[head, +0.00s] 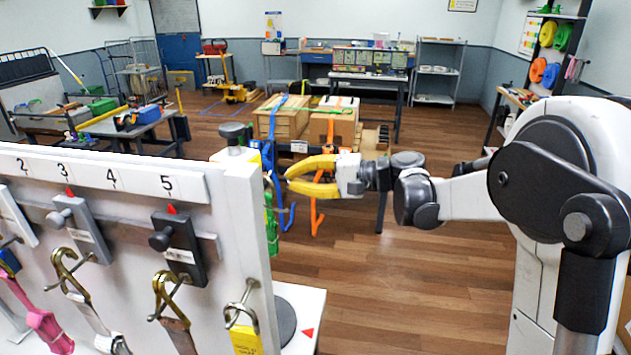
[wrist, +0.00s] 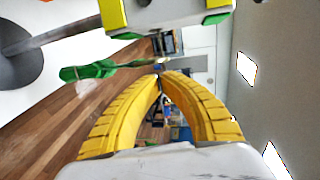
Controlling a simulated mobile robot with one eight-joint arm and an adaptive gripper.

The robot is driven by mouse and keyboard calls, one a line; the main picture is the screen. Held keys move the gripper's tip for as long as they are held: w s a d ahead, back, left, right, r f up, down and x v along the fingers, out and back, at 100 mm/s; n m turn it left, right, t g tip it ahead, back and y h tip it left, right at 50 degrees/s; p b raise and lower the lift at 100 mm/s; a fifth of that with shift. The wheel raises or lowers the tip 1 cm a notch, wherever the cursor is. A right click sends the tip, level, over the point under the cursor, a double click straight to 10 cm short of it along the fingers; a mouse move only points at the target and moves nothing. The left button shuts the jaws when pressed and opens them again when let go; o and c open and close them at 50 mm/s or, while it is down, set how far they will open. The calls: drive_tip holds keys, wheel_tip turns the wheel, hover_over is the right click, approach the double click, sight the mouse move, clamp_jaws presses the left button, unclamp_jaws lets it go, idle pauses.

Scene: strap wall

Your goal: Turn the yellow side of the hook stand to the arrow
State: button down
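The hook stand, seen edge-on past the numbered panel in the head view, has a grey knob (head: 234,131) on top. A blue hook (head: 284,205) and a green hook (head: 271,222) show on it. In the wrist view its white head (wrist: 168,12) bears yellow and green patches, and the green hook (wrist: 88,71) hangs from it. A red arrow (head: 307,332) lies on the white base. My gripper (head: 287,178) is just right of the stand. Its yellow fingertips come together (wrist: 161,75) close by the green hook's stem. I cannot tell whether they touch it.
The white numbered panel (head: 130,178) fills the left foreground, with grey blocks and brass hooks. It hides much of the stand. A grey disc (head: 285,318) sits on the white base. Wooden boxes (head: 283,122) stand further back. The floor (head: 420,285) right of the stand is clear.

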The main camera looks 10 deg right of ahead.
drive_tip(key=x, duration=0.4)
drive_tip(key=shift+w+b, duration=0.1)
drive_tip(key=shift+b, duration=0.3)
drive_tip(key=shift+w+a+n+g+y, duration=0.3)
drive_tip(key=shift+w+a+n+g, duration=0.5)
drive_tip(key=shift+a, duration=0.3)
drive_tip(key=shift+d+p, duration=0.1)
drive_tip(key=shift+p, duration=0.2)
